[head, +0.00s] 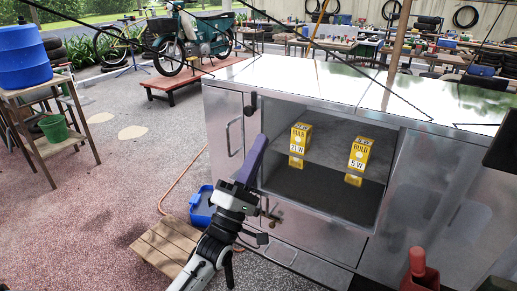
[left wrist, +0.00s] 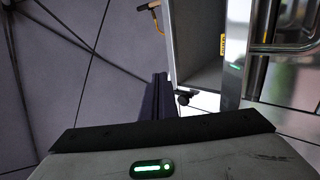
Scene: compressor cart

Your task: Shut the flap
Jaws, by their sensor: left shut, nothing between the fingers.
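The metal cart (head: 225,105) has an open compartment (head: 320,150) in its front. The flap (head: 315,232) seems to be the metal panel hanging below the opening, though its outline is hard to tell from the cart's front. My left gripper (head: 258,148) is shut and empty, its purple fingers pointing up in front of the opening's left edge. In the left wrist view its fingers (left wrist: 158,95) are together beside a grey panel edge, with a dark knob close to their right. I cannot tell whether they touch anything. My right gripper is out of view.
Two yellow bulb boxes (head: 300,139) (head: 360,153) stand inside the compartment. A wooden pallet (head: 165,246) and a blue container (head: 202,207) lie on the floor left of the cart. A red container (head: 418,272) is at lower right. The floor at left is mostly clear.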

